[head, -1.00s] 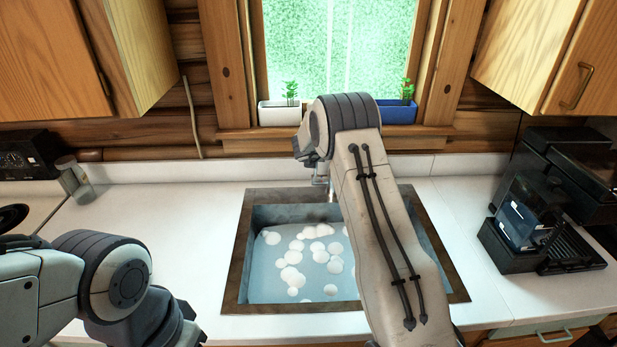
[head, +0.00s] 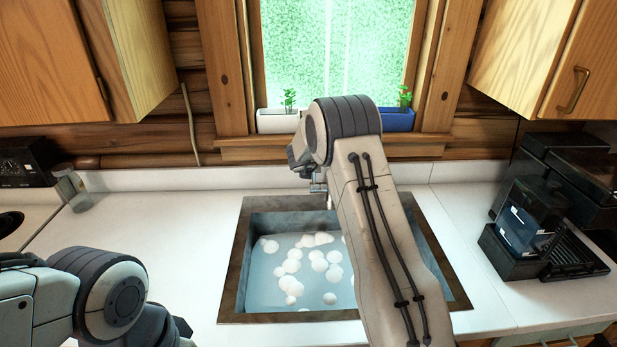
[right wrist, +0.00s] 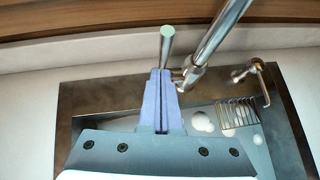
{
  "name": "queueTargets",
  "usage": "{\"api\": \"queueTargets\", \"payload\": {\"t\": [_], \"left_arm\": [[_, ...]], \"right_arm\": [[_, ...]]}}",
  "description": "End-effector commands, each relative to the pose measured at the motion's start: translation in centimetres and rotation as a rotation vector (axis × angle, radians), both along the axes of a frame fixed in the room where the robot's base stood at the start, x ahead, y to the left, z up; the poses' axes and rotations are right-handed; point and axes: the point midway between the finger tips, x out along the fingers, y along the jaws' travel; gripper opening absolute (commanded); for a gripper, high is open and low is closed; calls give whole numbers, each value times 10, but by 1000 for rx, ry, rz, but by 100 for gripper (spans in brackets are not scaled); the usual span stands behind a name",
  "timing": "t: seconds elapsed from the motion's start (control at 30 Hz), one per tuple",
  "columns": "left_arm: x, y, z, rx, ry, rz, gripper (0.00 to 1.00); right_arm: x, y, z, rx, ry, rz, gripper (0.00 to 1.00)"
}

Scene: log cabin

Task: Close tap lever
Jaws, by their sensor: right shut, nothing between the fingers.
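The metal tap (right wrist: 212,45) shows in the right wrist view as a slanting shiny pipe. A short rod with a pale green end, which looks like the tap lever (right wrist: 167,45), stands beside it. My right gripper (right wrist: 161,80) is shut and empty. Its fingertips are right at the rod's lower end; I cannot tell whether they touch it. In the head view a small part of the tap (head: 320,187) shows at the sink's back edge, and my right arm hides the rest. My left arm is at the lower left, with its gripper out of view.
The sink (head: 232,270) holds water and several white bubbles. A wire rack (right wrist: 238,113) hangs inside its rim. White and blue planters (head: 278,121) stand on the sill behind. A black coffee machine (head: 520,225) is at right, a glass jar (head: 75,193) at left. The counter left of the sink is clear.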

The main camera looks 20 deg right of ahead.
Motion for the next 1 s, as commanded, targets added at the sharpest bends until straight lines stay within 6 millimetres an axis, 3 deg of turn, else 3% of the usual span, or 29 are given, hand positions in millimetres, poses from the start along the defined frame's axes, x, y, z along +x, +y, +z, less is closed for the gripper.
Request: {"api": "queueTargets", "payload": {"t": [0.03, 0.07, 0.1, 0.43, 0.83, 0.93, 1.0], "left_arm": [[0, 0, -18, 0, 0, -1, 50], [0, 0, -22, 1, 1, -1, 50], [0, 0, -17, 1, 2, -1, 50], [0, 0, -20, 0, 0, -1, 50], [0, 0, -20, 0, 0, -1, 50], [0, 0, -20, 0, 0, -1, 50], [0, 0, -20, 0, 0, -1, 50]], "right_arm": [[-6, 8, -8, 0, -2, 3, 0], [-10, 12, -6, 0, -2, 3, 0], [-16, 14, 10, -1, -4, 1, 0], [-53, 49, 58, 1, -1, 12, 0], [-64, 61, 72, -15, 7, 49, 0], [-63, 92, 83, -88, 28, 218, 0], [-66, 131, 93, -183, 49, 425, 0]]}}
